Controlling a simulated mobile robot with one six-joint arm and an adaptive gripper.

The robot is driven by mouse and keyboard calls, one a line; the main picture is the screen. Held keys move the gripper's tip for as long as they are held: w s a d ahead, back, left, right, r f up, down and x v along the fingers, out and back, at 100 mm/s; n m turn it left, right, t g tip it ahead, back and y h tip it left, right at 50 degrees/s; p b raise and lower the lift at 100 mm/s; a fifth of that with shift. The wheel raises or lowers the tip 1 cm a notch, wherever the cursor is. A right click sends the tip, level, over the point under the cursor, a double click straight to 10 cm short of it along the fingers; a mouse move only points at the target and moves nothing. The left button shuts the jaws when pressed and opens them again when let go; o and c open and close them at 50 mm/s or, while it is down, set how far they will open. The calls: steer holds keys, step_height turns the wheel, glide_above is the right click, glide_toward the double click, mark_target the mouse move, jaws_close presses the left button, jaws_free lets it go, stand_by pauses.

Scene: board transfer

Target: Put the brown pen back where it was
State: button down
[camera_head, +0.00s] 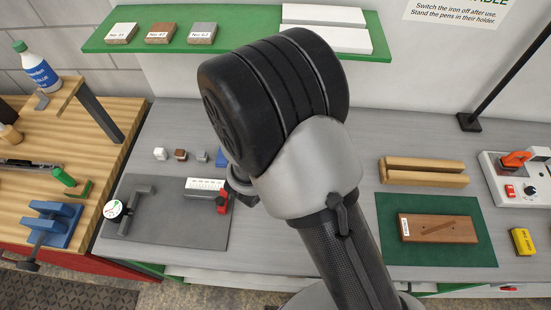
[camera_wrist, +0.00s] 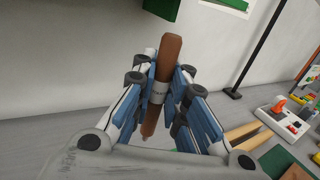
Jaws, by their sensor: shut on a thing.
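In the head view my arm covers most of the gripper, and the pen cannot be made out there. I cannot identify a pen holder in either view.
A grey mat (camera_head: 190,233) with a black bracket and a white block lies left of my arm. Small white, brown and grey cubes (camera_head: 181,155) stand behind it. A green mat (camera_head: 480,247) carries a brown board (camera_head: 438,228). A green shelf (camera_head: 112,43) overhangs the bench.

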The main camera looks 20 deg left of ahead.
steer(key=shift+a+f, duration=0.15)
steer(key=shift+a, duration=0.15)
step_height(320, 180, down, 20)
steer(key=b, duration=0.4)
steer(key=shift+r, duration=0.25)
steer(key=shift+f+b, duration=0.45)
steer(key=shift+f, duration=0.05)
steer(key=c, duration=1.6)
jaws_free()
steer(key=shift+r, duration=0.1)
